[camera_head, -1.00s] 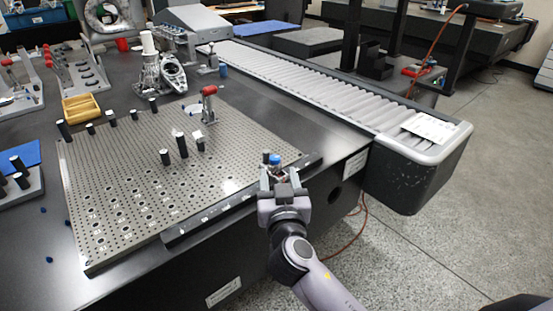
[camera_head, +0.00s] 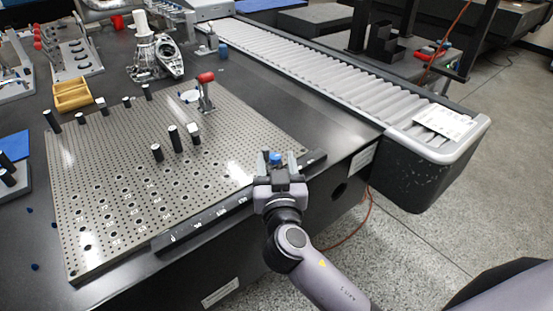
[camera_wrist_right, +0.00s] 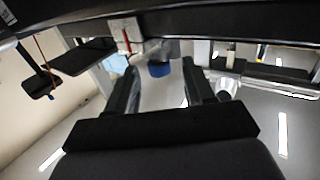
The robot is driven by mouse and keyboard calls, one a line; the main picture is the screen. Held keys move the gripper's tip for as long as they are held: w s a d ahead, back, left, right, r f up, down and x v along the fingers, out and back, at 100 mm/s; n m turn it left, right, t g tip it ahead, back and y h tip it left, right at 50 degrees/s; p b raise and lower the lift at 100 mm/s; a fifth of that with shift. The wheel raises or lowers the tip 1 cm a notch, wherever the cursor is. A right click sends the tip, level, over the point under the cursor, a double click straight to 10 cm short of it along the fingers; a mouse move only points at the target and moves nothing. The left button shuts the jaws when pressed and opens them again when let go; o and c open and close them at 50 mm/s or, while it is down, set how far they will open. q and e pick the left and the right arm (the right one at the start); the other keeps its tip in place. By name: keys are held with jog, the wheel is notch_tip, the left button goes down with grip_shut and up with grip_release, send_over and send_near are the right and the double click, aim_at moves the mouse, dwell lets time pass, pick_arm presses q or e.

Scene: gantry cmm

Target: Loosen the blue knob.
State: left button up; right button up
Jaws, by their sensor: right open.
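The blue knob (camera_head: 276,157) is at the near right edge of the perforated plate (camera_head: 110,190), beside the dark front rail. My right gripper (camera_head: 275,163) is open at the knob, one finger to each side of it. In the right wrist view the blue knob (camera_wrist_right: 160,69) sits between and slightly beyond the open fingertips (camera_wrist_right: 160,76), with a visible gap on both sides. I cannot tell how deep the fingers reach along the knob. My left gripper is not in view.
A red-topped clamp (camera_head: 206,92) and several black posts (camera_head: 175,138) stand on the plate. A yellow tray (camera_head: 72,95) and a metal casting (camera_head: 150,62) stand behind it. A roller conveyor (camera_head: 330,80) runs along the right. Floor is clear at the right.

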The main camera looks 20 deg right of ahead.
grip_shut()
